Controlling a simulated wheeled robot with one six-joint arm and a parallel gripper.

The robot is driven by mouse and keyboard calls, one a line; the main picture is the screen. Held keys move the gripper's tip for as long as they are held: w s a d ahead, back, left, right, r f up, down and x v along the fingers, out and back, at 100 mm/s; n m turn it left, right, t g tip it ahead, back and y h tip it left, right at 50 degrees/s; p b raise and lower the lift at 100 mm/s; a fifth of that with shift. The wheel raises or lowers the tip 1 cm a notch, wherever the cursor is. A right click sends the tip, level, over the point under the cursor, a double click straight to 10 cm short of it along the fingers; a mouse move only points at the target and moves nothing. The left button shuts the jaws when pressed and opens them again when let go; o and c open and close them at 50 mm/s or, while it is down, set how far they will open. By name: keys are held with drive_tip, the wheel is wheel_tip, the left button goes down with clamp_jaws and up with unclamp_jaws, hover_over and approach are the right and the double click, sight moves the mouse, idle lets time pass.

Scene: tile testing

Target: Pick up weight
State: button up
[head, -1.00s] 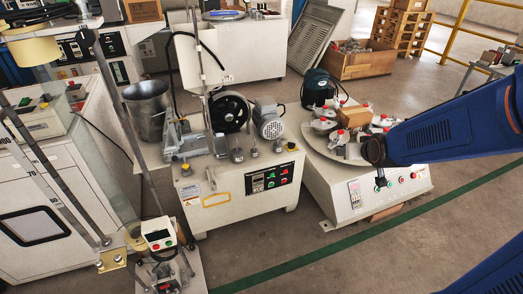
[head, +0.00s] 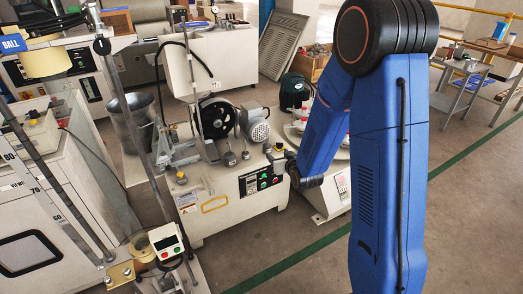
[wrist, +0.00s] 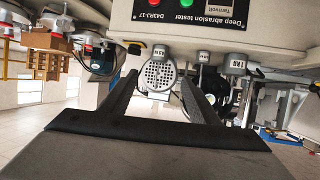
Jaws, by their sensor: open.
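Several small grey metal weights stand on the deep abrasion tester (head: 225,195). In the head view one weight (head: 230,158) and a second weight (head: 246,154) stand near the middle of its top. In the upside-down wrist view, a weight marked 1 KG (wrist: 236,62), a middle weight (wrist: 204,58) and another weight (wrist: 134,48) line the tester's edge. My gripper (wrist: 160,78) is open and empty, its two dark fingers spread towards these weights, with the motor (wrist: 159,75) beyond. In the head view my arm hides part of the gripper beside the tester's front right corner.
The tester's top also carries a black wheel (head: 217,117) and a grey motor (head: 256,125). A white machine (head: 335,195) stands at the right, partly behind my arm. The floor in front is clear.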

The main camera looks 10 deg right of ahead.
sight(269, 148)
drive_tip(key=x, duration=1.7)
drive_tip(key=shift+d, duration=0.15)
clamp_jaws()
